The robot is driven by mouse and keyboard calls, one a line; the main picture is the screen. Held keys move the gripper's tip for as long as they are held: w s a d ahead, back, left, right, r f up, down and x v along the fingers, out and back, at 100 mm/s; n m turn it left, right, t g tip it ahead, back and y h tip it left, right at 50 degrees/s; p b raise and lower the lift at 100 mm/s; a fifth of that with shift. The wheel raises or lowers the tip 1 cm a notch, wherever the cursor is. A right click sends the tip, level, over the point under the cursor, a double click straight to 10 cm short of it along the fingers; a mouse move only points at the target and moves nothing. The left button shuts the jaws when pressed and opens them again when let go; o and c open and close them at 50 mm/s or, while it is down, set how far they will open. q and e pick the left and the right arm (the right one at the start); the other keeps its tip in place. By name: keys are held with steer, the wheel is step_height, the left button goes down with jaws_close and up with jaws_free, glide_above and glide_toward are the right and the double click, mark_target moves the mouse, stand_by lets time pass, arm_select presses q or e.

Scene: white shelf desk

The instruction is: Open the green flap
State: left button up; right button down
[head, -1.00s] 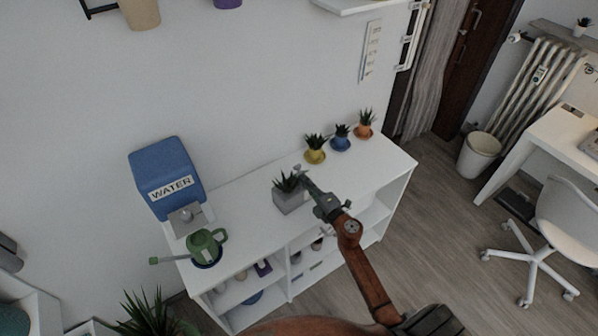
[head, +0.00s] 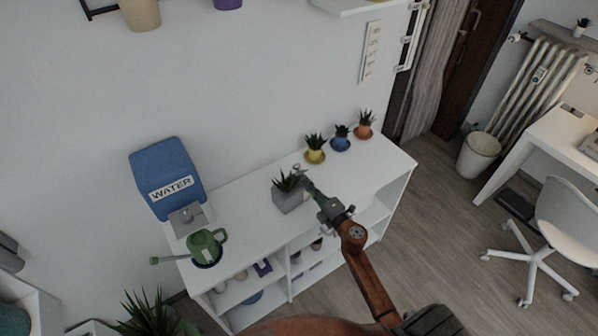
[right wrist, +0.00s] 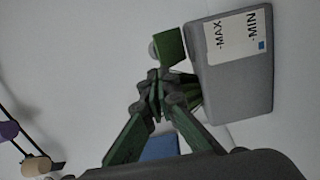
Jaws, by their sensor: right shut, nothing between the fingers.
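The green flap (right wrist: 170,47) is a small green square in the right wrist view, beside the upper left corner of the grey planter (right wrist: 236,75) with its MAX/MIN label. A small pale round piece shows at the flap's left edge. The planter (head: 289,201) stands on the white shelf in the head view; the flap is too small to make out there. My right gripper (right wrist: 157,92) is shut and empty, its fingertips just below the flap; I cannot tell whether they touch it. In the head view the right gripper (head: 306,183) is at the planter's right side. My left gripper is out of view.
The white shelf (head: 242,205) carries a blue water tank (head: 166,172) and a green watering can (head: 203,243) at left. Yellow, blue and orange potted plants (head: 340,139) stand at back right. The shelf top between can and planter is clear.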

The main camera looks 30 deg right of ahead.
steer(key=shift+s+d, duration=0.15)
steer(key=shift+s, duration=2.2)
steer(key=s+d, duration=0.1)
steer(key=s, duration=1.1)
steer(key=s+f+m+g+h, duration=0.1)
steer(key=s+f+m+g, duration=0.25)
steer(key=f, duration=0.95)
steer(key=s+d+f+m+g, duration=0.1)
steer(key=s+f+m+g, duration=0.2)
steer(key=f, duration=1)
steer(key=s+f+m+g+h, duration=0.1)
steer(key=s+f+m, duration=0.3)
steer(key=f, duration=0.9)
steer(key=s+a+f+m+g, duration=0.2)
steer(key=s+f+g, duration=0.1)
steer(key=s+f, duration=0.5)
steer(key=s+a+f+m+g, duration=0.2)
steer(key=s+f+m+g, duration=0.1)
steer(key=s+f, duration=0.5)
steer(key=s+a+f+m+g, duration=0.1)
steer(key=s+f+g, duration=0.1)
steer(key=s, duration=0.6)
steer(key=s+a+f+m+g, duration=0.1)
steer(key=s+f, duration=0.3)
steer(key=s, duration=0.4)
steer(key=shift+s+a+f+g+y, duration=0.15)
steer(key=shift+s+f+g+y, duration=0.15)
steer(key=shift+s+g, duration=0.1)
